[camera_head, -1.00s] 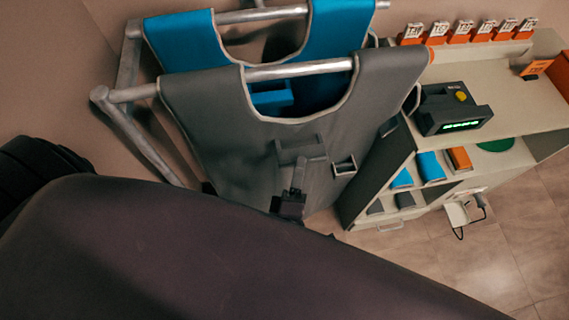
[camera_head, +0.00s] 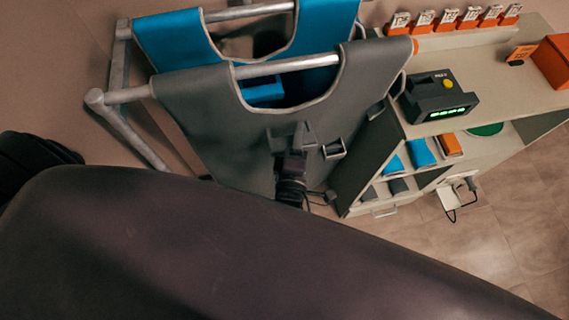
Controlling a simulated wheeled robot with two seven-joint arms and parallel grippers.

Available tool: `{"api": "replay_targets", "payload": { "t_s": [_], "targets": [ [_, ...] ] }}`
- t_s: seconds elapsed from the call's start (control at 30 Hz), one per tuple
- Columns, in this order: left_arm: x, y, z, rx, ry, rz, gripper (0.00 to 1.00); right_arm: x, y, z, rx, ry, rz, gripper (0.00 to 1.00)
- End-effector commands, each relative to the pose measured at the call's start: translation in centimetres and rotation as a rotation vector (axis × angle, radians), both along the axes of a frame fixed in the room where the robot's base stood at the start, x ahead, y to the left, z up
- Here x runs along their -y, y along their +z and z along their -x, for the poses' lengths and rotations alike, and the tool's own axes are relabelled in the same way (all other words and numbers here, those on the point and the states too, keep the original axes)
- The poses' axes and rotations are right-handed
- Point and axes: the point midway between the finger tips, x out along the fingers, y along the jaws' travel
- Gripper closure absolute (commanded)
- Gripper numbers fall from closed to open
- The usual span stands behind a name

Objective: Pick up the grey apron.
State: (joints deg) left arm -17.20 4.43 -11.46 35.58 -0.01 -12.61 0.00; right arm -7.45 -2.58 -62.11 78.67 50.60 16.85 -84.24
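The grey apron (camera_head: 215,125) hangs over the front metal bar of a rack, its neck opening edged in a light trim. A small square loop (camera_head: 334,149) stands out from its front. My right gripper (camera_head: 293,135) is in front of the apron, left of the loop. Its fingers look spread apart with nothing clearly between them. I cannot tell whether it touches the cloth. The apron's lower part is hidden. My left gripper is not in view.
A blue apron (camera_head: 180,40) hangs on the bar behind. The metal rack frame (camera_head: 125,115) stands at the left. A shelf unit (camera_head: 470,95) with a dark display device (camera_head: 437,98) stands close on the right. A large dark curved surface fills the bottom of the view.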

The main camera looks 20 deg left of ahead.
Motion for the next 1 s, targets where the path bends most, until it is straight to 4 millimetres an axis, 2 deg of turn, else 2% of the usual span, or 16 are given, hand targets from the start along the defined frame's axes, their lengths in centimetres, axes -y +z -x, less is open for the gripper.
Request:
{"api": "replay_targets", "payload": {
  "t_s": [0.03,0.2,1.0],
  "targets": [
    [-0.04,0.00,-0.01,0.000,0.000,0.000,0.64,0.00,0.00,0.02,0.000,0.000,0.000,0.79],
    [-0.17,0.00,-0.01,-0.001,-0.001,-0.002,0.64,0.00,0.00,0.03,0.000,0.000,0.000,1.00],
    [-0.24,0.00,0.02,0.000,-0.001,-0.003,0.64,-0.02,0.01,0.03,0.000,0.001,0.000,1.00]
  ]
}}
